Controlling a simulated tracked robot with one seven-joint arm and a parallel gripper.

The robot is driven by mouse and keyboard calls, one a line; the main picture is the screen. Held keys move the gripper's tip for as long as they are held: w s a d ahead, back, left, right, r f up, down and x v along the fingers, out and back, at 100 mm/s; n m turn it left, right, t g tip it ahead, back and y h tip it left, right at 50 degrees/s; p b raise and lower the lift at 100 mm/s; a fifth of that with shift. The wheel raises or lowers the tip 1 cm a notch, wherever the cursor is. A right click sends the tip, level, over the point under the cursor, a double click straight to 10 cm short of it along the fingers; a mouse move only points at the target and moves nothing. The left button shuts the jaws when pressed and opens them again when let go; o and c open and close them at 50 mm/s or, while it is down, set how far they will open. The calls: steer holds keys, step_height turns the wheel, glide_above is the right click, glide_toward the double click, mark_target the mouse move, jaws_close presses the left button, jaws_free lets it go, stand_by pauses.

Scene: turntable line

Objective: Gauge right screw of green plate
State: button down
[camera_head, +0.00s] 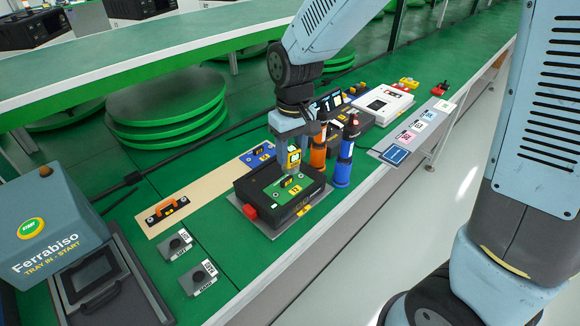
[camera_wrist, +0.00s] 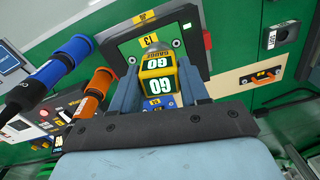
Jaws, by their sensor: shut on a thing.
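The green plate (camera_head: 272,197), marked 13, lies on top of a black box (camera_head: 262,218) on the line; it also shows in the wrist view (camera_wrist: 121,46). My gripper (camera_head: 294,158) is shut on a yellow and green GO gauge (camera_wrist: 157,67), held upright over the plate. The gauge's grey tip points at the plate; I cannot tell whether it touches. In the wrist view, one screw (camera_wrist: 176,43) shows right of the gauge, and another (camera_wrist: 132,60) shows left of it, close to my finger. In the head view, my gripper and the gauge partly hide the plate's far side.
A blue-handled tool (camera_head: 344,165) and an orange-handled tool (camera_head: 318,153) stand close right of the box. A beige strip (camera_head: 196,190) holds an orange-handled part (camera_head: 167,208). Two small labelled switches (camera_head: 198,279) stand front left.

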steer(key=shift+m, duration=0.5)
steer(key=shift+w+d+f, duration=0.4)
steer(key=shift+w+f, duration=0.8)
steer(key=shift+f, duration=0.15)
steer(key=shift+w+d+f, duration=0.35)
steer(key=shift+w+f, duration=0.85)
steer(key=shift+f, duration=0.2)
steer(key=shift+w+d+f, duration=0.4)
steer(key=shift+w+f, duration=0.8)
steer(key=shift+f, duration=0.15)
steer(key=shift+f, duration=0.7)
steer(key=shift+c, duration=2.4)
jaws_free()
steer(key=shift+r, duration=0.1)
step_height(320, 180, up, 14)
steer(key=shift+f, duration=0.2)
